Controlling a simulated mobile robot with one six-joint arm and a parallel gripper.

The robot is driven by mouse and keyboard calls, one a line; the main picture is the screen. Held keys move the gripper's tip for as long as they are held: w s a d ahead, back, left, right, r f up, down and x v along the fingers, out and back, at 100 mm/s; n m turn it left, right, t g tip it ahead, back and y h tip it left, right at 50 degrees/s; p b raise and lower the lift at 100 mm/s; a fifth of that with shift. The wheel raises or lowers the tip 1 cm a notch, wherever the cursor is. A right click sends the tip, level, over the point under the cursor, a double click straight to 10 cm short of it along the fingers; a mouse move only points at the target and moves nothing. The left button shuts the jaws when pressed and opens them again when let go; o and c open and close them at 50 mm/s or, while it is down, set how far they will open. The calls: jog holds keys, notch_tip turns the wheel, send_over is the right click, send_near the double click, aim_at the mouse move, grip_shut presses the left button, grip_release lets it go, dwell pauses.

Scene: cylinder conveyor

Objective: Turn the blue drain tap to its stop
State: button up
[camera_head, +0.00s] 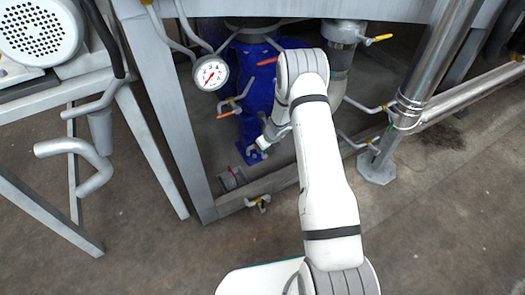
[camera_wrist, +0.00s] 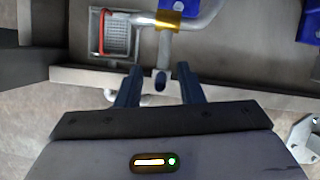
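My gripper (camera_wrist: 162,78) is open in the wrist view, its two dark fingers apart. A grey pipe stub (camera_wrist: 163,55) with an open end shows between the fingertips. I cannot tell whether it lies between them in depth, and no contact shows. The stub hangs from a bent pipe with a yellow collar (camera_wrist: 172,20). A blue part (camera_wrist: 179,5) just above the collar is cut off by the top edge. It may be the tap's handle, but I cannot tell. In the head view my arm reaches down beside a blue column (camera_head: 256,95), and no blue tap handle is clear.
A floor grate (camera_wrist: 116,38) with a red edge lies left of the pipe. A metal beam (camera_wrist: 235,90) runs across behind the fingers. In the head view a gauge (camera_head: 210,72), a frame leg (camera_head: 165,105) and a yellow-handled valve (camera_head: 377,38) stand near my arm.

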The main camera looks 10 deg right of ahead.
jog(key=shift+x, duration=0.9)
jog(key=shift+c, duration=0.3)
grip_shut()
